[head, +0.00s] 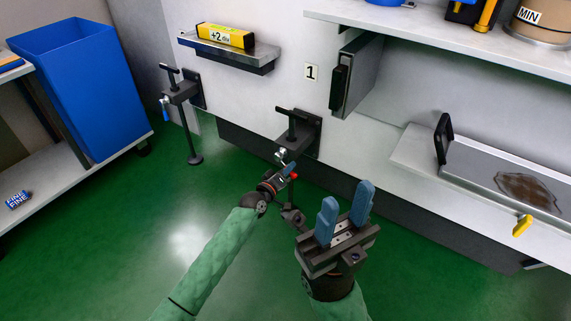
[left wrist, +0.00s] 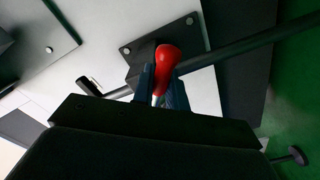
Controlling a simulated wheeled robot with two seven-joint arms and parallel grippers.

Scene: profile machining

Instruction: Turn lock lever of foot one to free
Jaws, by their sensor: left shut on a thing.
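Foot one (head: 302,137) is the dark bracket with a black T-handle on the white machine's front, beside the plate marked "1" (head: 311,72). Its lock lever has a red knob (head: 293,176), seen close in the left wrist view (left wrist: 167,57) with a pale shaft below. My left gripper (head: 285,172) is shut on the lever; its fingers flank the shaft and the red end sticks out between them. The lever's base is hidden by the gripper. My right gripper (head: 345,215) is open and empty, blue fingers apart, right of the left one.
Another foot (head: 182,92) with a blue-ended lever stands further left. A shelf holds a yellow "+2 div" box (head: 226,36). A blue bin (head: 82,85) is at the left. A yellow handle (head: 522,226) sticks out at the right.

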